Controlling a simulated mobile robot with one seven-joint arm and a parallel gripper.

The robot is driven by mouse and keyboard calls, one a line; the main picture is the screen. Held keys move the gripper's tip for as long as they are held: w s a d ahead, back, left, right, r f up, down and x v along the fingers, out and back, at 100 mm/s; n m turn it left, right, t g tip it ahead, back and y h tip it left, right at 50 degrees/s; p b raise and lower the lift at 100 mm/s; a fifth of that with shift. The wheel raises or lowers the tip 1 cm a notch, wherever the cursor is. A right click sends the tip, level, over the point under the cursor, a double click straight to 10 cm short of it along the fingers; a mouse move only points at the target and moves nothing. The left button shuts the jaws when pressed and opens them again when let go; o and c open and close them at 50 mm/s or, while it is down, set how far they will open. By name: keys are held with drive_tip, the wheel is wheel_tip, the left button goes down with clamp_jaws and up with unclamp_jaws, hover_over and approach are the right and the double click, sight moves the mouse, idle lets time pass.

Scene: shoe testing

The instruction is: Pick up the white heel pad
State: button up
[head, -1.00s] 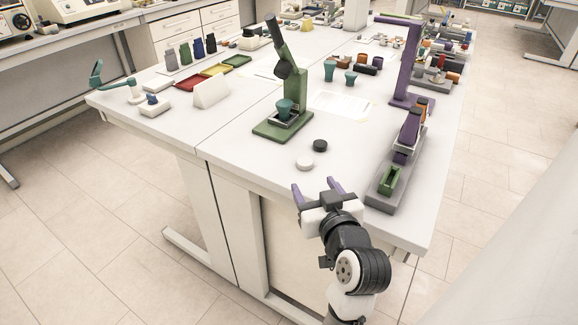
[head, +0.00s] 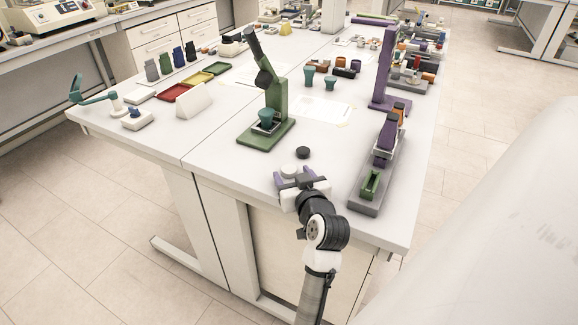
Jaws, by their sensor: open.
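The white heel pad (head: 289,169) is a small round disc on the white table top near the front edge. A similar black disc (head: 303,152) lies just behind it and to the right. My gripper (head: 293,177) is open, with purple fingers pointing forward over the front of the table. The fingertips are at or very near the near side of the white pad. Part of the pad is hidden behind the gripper, and I cannot tell whether the fingers touch it or straddle it.
A green press stand (head: 270,120) with a teal cup stands behind and left of the pads. A grey base (head: 362,200) with purple and green parts stands to the right. A white folded card (head: 194,106) stands further left.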

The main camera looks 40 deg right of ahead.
sight(291, 173)
drive_tip(key=shift+x, duration=1.15)
drive_tip(key=c, duration=1.1)
drive_tip(key=shift+r, duration=0.15)
drive_tip(key=shift+c, duration=0.2)
wheel_tip(291, 173, up, 20)
drive_tip(key=b, duration=0.1)
drive_tip(key=shift+b, duration=0.4)
